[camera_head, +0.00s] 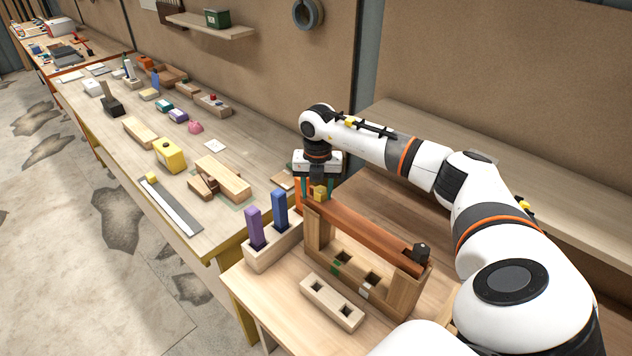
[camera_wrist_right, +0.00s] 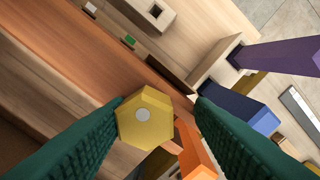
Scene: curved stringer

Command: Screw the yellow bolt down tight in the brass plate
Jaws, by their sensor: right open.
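The yellow bolt (camera_head: 320,193) has a hexagonal head and sits at the far end of the reddish-brown curved beam (camera_head: 365,232) in the head view. In the right wrist view the bolt (camera_wrist_right: 145,117) shows its head with a pale round centre. My right gripper (camera_head: 317,187) points down over it. Its green fingers stand open on either side of the head, with a visible gap at the right finger in the wrist view (camera_wrist_right: 158,105). I cannot make out the brass plate. My left gripper is not in view.
An orange piece (camera_wrist_right: 195,155) stands close beside the bolt. A wooden holder (camera_head: 262,258) with purple (camera_head: 255,228) and blue (camera_head: 280,208) blocks is left of the beam. A dark knob (camera_head: 421,251) is at the beam's near end. A pale block with square holes (camera_head: 332,303) lies in front.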

